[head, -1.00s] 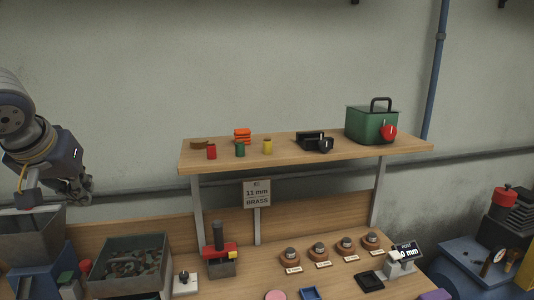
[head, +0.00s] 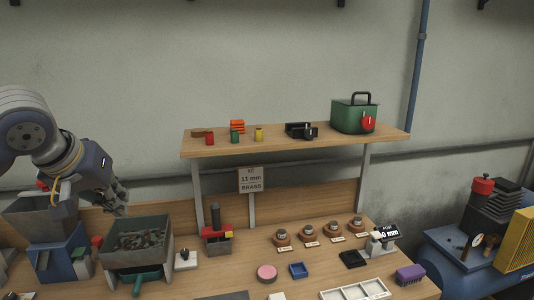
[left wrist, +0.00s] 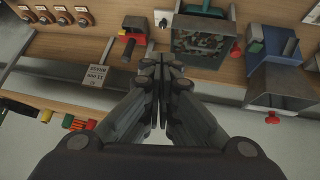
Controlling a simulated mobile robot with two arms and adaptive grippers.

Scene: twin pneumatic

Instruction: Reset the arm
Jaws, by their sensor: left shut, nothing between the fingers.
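My left arm comes in from the left in the head view. Its gripper (head: 120,197) hangs in the air just above and behind the left part of a grey bin (head: 167,262) of small metal parts. In the left wrist view my left gripper (left wrist: 162,125) is shut, with its fingers together and nothing between them. The bin also shows in the left wrist view (left wrist: 203,60), beyond the fingertips. My right gripper is in neither view.
A blue machine with a grey hopper (head: 45,222) stands left of the bin. A wooden shelf (head: 290,141) carries small cans and a green case (head: 352,118). Several round brown holders (head: 282,240) stand in a row on the bench.

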